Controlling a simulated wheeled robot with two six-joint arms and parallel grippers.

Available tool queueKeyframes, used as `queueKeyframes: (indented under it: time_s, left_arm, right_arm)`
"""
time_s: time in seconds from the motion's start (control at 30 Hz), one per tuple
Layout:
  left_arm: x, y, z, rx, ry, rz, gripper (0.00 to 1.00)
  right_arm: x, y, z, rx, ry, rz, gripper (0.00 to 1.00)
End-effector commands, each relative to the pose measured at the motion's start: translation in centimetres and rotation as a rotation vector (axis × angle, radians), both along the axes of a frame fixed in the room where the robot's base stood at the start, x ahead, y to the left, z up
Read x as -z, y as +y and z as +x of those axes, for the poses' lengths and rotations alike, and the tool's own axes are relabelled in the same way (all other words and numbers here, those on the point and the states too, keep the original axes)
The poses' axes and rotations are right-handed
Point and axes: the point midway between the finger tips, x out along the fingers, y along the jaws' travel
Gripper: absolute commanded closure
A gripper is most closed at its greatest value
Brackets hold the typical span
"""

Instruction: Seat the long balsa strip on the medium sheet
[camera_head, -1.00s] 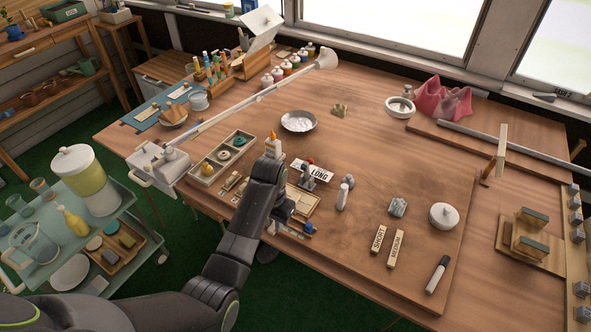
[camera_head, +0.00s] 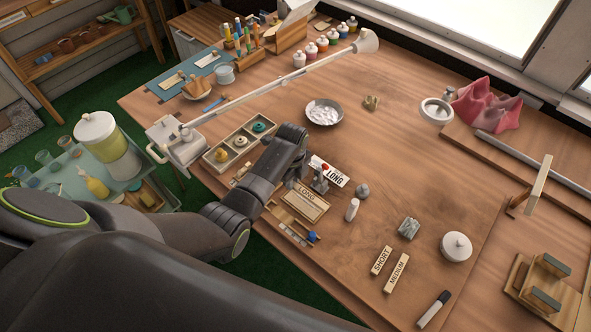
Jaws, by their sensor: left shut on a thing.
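My left gripper (camera_head: 291,178) reaches over the bench's front left, jaws down. Its fingertips are mostly hidden behind my forearm. It is shut on a pale wooden piece marked LONG (camera_head: 308,196), which I take for the long balsa strip; the grip itself is not clear to see. A white card marked LONG (camera_head: 333,174) lies just beyond, beside a small grey device with a red top (camera_head: 319,180). A pale piece marked MEDIUM (camera_head: 397,273) lies flat at the front right, beside one marked SHORT (camera_head: 381,260); no other medium sheet is identifiable. My right gripper is out of view.
A sectioned tray (camera_head: 216,166) and a lamp base (camera_head: 178,146) stand left of my arm; the lamp arm (camera_head: 270,86) slants over the bench.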

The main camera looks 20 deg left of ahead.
Motion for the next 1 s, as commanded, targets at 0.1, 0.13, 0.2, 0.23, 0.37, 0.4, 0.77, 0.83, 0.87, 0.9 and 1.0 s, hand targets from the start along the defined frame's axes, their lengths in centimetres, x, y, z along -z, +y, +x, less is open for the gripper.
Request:
queueKeyframes:
  time_s: [0.1, 0.13, 0.2, 0.23, 0.37, 0.4, 0.77, 0.83, 0.87, 0.9, 1.0]
  left_arm:
    - [0.0, 0.1, 0.0, 0.021, 0.001, 0.0, 0.98]
    - [0.0, 0.1, 0.0, 0.023, 0.0, 0.0, 0.98]
    - [0.1, 0.1, 0.0, 0.022, 0.0, 0.0, 0.98]
    - [0.1, 0.1, 0.0, 0.022, 0.0, 0.0, 0.98]
    - [0.0, 0.1, 0.0, 0.021, 0.0, 0.0, 0.98]
    - [0.0, 0.1, 0.0, 0.02, 0.001, 0.0, 0.98]
    - [1.5, 0.1, 0.0, 0.02, 0.001, -0.001, 0.98]
    - [1.9, 0.1, 0.0, 0.02, 0.001, -0.001, 0.98]
    - [2.0, 0.1, 0.0, 0.02, 0.001, 0.0, 0.98]
    - [2.0, 0.1, 0.0, 0.02, 0.0, 0.0, 0.98]
    - [2.1, 0.1, 0.0, 0.02, -0.001, 0.0, 0.98]
  right_arm:
    - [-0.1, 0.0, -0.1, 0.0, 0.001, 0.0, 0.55]
    - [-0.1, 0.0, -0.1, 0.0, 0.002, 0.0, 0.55]
    - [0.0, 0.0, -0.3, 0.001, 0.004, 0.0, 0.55]
    - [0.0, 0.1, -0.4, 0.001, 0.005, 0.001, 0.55]
    - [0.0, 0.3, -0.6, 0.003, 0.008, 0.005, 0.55]
    - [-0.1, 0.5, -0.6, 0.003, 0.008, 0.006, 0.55]
    - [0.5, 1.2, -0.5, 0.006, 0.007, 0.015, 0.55]
    - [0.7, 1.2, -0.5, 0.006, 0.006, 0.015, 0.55]
    - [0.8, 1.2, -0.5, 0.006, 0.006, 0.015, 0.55]
    - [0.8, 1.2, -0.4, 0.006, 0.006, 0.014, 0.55]
    - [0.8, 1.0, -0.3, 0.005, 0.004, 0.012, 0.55]
